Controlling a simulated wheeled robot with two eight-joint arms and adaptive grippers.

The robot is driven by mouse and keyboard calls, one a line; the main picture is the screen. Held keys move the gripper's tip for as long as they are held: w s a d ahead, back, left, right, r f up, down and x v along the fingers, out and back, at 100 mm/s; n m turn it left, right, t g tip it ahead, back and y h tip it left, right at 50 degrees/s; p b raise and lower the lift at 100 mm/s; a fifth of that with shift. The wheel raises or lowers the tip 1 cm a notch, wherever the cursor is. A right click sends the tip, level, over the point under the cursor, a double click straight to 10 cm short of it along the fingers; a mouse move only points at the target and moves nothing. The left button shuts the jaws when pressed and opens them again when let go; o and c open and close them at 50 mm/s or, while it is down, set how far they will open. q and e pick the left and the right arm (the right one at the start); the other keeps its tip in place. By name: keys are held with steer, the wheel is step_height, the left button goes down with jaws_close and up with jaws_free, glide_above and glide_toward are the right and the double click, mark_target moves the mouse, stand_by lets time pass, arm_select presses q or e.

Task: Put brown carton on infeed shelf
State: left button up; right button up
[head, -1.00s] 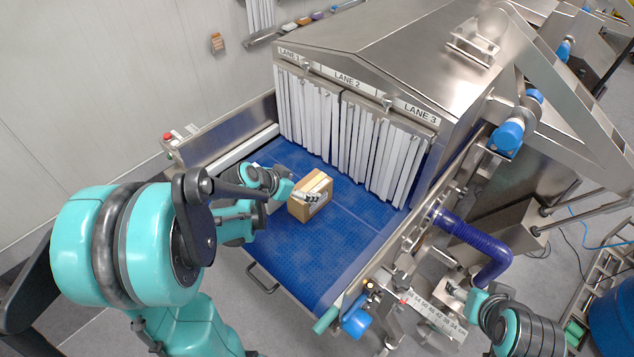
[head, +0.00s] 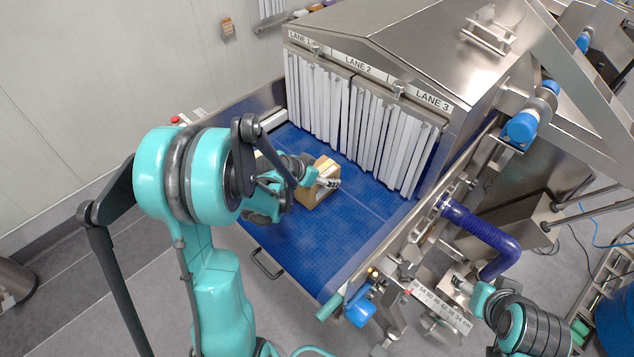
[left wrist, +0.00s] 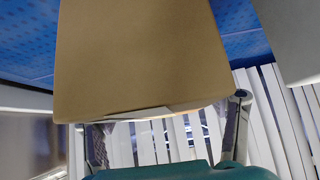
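The brown carton (head: 311,195) stands on the blue perforated infeed shelf (head: 310,245), in front of the strip curtains. My left gripper (head: 328,183) is at the carton's upper right part in the head view, its fingers overlapping the box; contact is unclear. In the left wrist view the carton (left wrist: 140,55) fills the upper middle. The left gripper's fingers (left wrist: 165,125) stand wide apart there, with curtain strips seen between them below the carton's edge. My right gripper (head: 463,286) is small at the lower right, away from the carton; its fingers are unclear.
White strip curtains (head: 370,130) hang across the tunnel mouth under the LANE 1, LANE 2 and LANE 3 labels. A metal side rail (head: 400,240) and a purple hose (head: 480,230) lie right of the shelf. The shelf's front part is clear.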

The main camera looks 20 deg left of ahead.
arm_select(q)
steer(key=c, duration=1.2)
steer(key=shift+r, duration=0.15)
